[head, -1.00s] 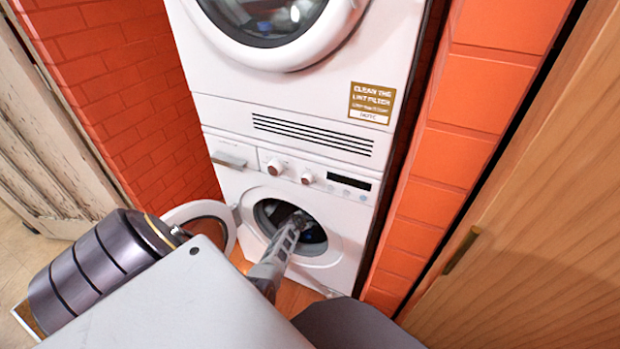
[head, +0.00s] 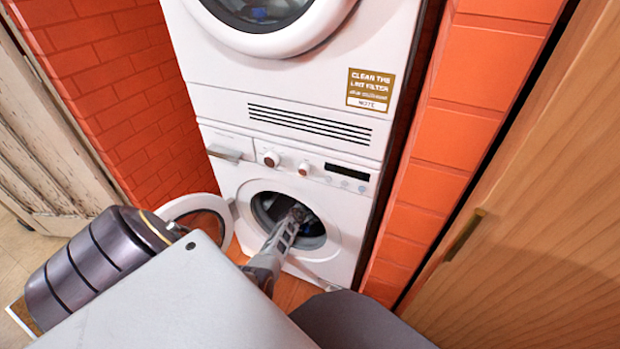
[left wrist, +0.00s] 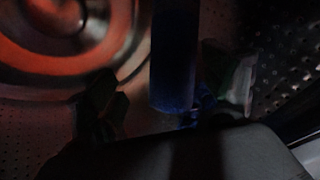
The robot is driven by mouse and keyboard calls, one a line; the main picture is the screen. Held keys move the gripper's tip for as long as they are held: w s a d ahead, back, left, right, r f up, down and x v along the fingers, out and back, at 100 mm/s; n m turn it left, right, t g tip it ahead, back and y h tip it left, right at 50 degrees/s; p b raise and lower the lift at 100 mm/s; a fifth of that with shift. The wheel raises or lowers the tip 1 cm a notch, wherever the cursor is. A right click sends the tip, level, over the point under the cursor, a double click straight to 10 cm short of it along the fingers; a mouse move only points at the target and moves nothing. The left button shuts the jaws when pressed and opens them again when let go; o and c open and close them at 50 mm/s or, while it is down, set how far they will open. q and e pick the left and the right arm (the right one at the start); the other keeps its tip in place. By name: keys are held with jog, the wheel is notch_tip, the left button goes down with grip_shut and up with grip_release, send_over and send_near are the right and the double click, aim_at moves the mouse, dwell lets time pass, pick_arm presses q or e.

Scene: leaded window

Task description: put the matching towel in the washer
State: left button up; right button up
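The washer (head: 335,200) is the lower machine of a white stack. Its round door (head: 226,222) stands open to the left. My left gripper (head: 299,213) reaches through the opening into the dark drum. In the left wrist view, the two fingers of the left gripper (left wrist: 165,95) stand wide apart. A dark blue thing (left wrist: 174,60), perhaps the towel, shows between them, with visible gaps beside it. More blue (left wrist: 203,100) shows near the right finger. The light is too dim to tell its outline or whether it touches a finger. My right gripper is not in view.
A second machine with a round door (head: 262,18) sits on top, bearing a lint filter label (head: 370,90). A brick wall (head: 110,90) is at left, orange blocks (head: 455,140) and a wooden door (head: 540,220) at right. Perforated drum wall (left wrist: 285,75) surrounds the gripper.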

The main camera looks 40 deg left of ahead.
pick_arm(q)
jog(key=shift+s+d+r, duration=0.15)
jog(key=shift+s, duration=0.05)
dwell(0.5)
jog(key=v, duration=1.1)
jog(key=shift+s, duration=0.2)
dwell(0.7)
jog(key=shift+r, duration=0.1)
dwell(1.4)
